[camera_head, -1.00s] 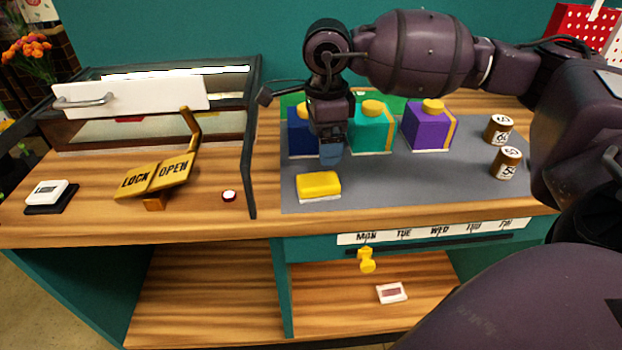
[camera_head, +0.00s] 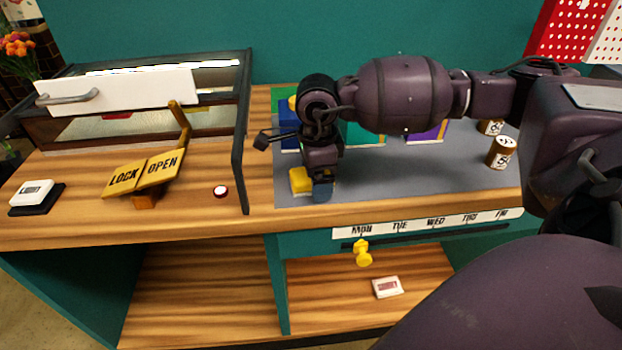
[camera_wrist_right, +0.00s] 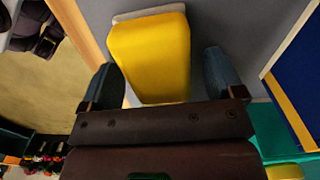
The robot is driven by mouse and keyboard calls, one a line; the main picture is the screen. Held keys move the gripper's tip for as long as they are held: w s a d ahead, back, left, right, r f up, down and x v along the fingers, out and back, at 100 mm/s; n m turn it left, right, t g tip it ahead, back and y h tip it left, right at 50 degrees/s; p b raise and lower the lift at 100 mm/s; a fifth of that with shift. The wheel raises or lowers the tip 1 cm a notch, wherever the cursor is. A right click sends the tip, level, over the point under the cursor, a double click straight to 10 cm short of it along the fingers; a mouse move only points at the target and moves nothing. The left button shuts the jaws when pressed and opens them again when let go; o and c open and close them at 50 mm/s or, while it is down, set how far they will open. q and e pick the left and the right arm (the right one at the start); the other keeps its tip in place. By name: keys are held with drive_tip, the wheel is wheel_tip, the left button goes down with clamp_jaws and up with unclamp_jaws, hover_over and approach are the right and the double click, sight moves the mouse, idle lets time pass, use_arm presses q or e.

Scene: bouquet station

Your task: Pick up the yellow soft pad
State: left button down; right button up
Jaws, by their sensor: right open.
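The yellow soft pad (camera_head: 300,180) with a pale base lies on the grey mat (camera_head: 420,182) near its front left corner. My right gripper (camera_head: 318,188) is low over the pad and hides part of it in the head view. In the right wrist view the yellow pad (camera_wrist_right: 150,58) shows between the two blue-grey fingertips of the right gripper (camera_wrist_right: 164,82). The jaws are open, with a finger on each side of the pad. I cannot tell whether they touch it. My left gripper is not in view.
Blue, teal and purple boxes (camera_head: 426,133) stand behind my right arm, partly hidden. Two labelled brown jars (camera_head: 502,152) stand at the mat's right.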

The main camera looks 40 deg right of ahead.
drive_tip(key=c, duration=0.8)
drive_tip(key=shift+c, duration=1)
drive_tip(key=shift+r, duration=0.2)
wheel_tip(320, 180, up, 20)
drive_tip(key=p, duration=0.2)
drive_tip(key=shift+f, duration=0.15)
